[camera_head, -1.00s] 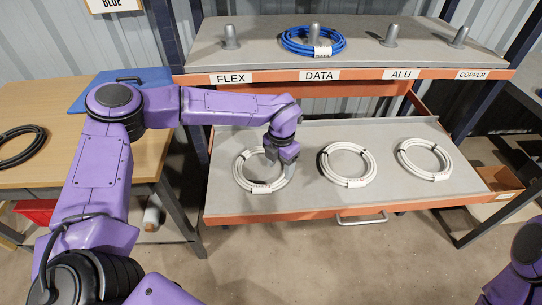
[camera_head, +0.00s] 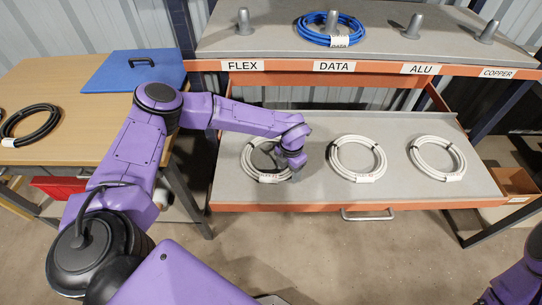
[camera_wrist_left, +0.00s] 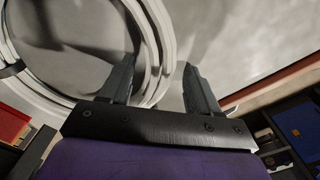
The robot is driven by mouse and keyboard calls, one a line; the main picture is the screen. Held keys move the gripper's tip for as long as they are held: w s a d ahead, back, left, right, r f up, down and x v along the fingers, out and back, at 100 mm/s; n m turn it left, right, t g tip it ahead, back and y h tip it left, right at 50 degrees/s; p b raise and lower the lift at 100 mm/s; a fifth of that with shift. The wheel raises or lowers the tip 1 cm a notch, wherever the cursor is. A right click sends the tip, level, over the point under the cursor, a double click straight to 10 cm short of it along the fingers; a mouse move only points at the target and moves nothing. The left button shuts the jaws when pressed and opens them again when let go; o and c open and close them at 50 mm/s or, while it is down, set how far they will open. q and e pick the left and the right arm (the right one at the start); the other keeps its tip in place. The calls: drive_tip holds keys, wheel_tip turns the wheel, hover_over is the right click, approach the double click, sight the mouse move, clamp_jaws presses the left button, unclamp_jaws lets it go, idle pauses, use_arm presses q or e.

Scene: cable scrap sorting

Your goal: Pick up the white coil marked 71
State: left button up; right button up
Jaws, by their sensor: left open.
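Three white coils lie flat in a row on the grey pull-out shelf: a left coil (camera_head: 246,158), a middle coil (camera_head: 334,158) and a right coil (camera_head: 415,158). Each has a small white tag on its near side; I cannot read the number 71 on any of them. My left gripper (camera_head: 296,178) is at the right side of the left coil, pointing down, open and empty. In the left wrist view my left gripper (camera_wrist_left: 159,62) has its fingers apart, with the strands of a white coil (camera_wrist_left: 160,35) seen between them. Contact cannot be told. My right gripper is out of view.
The upper shelf (camera_head: 270,48) has grey pegs, a blue coil (camera_head: 331,40) around one, and labels FLEX, DATA, ALU and COPPER. The lower shelf (camera_head: 315,198) has an orange edge and a handle (camera_head: 368,215). A wooden table (camera_head: 85,125) with a black coil (camera_head: 33,137) stands left.

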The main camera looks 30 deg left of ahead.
use_arm(q)
drive_tip(key=c, duration=1)
clamp_jaws()
drive_tip(key=shift+r, duration=0.1)
